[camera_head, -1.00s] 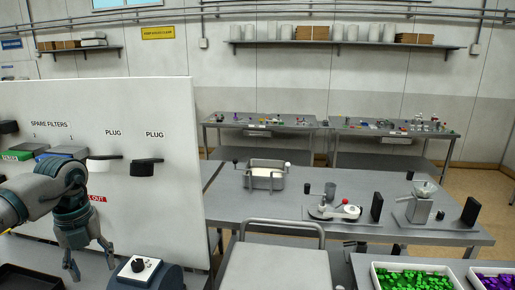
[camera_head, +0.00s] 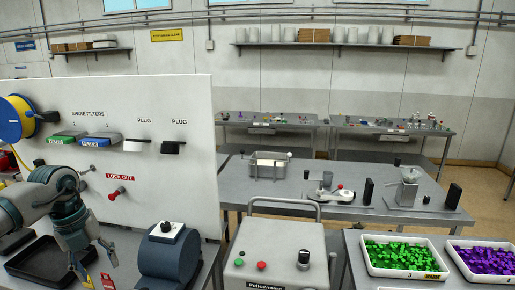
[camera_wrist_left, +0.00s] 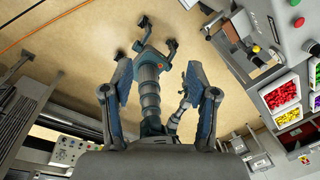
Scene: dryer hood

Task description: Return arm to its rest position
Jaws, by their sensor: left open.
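My left arm comes in from the left in the head view, with the teal-grey left gripper (camera_head: 97,262) at lower left. Its fingers point down and are spread apart, with nothing between them. It hangs in front of the white panel (camera_head: 180,100) and near the black tray (camera_head: 45,262) on the bench. In the left wrist view the two fingers (camera_wrist_left: 160,92) stand wide apart. Behind them are the tan floor and jointed grey-blue parts. My right gripper cannot be made out in either view.
A blue-grey motor-like unit (camera_head: 168,258) stands on the bench right of the gripper. The panel carries a red lock-out knob (camera_head: 116,192), filters and plugs. A grey machine (camera_head: 275,255) with buttons stands at front centre. Bins of green (camera_head: 403,274) and purple pieces are at right.

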